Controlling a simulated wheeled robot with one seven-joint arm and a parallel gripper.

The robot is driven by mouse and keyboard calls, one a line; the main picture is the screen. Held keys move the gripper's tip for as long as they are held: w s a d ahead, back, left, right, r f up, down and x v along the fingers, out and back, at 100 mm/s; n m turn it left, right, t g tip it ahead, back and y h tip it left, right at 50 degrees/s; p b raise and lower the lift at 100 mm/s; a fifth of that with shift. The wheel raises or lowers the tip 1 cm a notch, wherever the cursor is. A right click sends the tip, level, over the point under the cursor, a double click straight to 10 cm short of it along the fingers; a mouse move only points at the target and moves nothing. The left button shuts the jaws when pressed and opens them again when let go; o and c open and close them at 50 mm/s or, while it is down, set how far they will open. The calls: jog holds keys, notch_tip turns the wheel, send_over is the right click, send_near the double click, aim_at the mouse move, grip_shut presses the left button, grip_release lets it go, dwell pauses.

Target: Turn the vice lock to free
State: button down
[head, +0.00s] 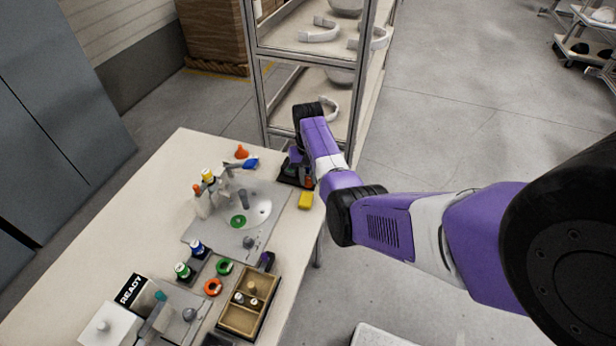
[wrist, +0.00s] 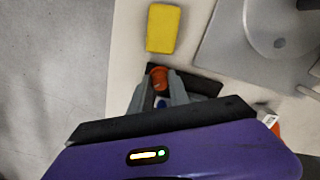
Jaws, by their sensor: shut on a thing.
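An orange-red knob (wrist: 158,78), which appears to be the vice lock, sits between the fingertips of my gripper (wrist: 160,92) in the wrist view. My gripper is shut on it, and a small blue patch (wrist: 161,103) shows between the fingers. The dark base (wrist: 207,86) beside the fingers looks like part of the vice. In the head view the dark base (head: 287,181) lies at the table's far right edge, under my gripper (head: 298,177). My arm hides most of the vice there, and the lock's setting cannot be read.
A yellow block (head: 305,200) lies close beside the vice, also in the wrist view (wrist: 163,28). A grey plate (head: 215,236) with bottles and fittings fills the middle of the table (head: 120,215). A wooden tray (head: 235,320) stands nearer. A metal shelf (head: 256,95) rises behind.

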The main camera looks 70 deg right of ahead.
aim_at(308, 179)
jog(key=shift+r+n, duration=0.1)
jog(key=shift+n, duration=0.2)
jog(key=c, duration=1.5)
grip_release()
notch_tip(308, 179, up, 8)
jog(key=shift+f+b, duration=0.15)
jog(key=shift+b, duration=0.2)
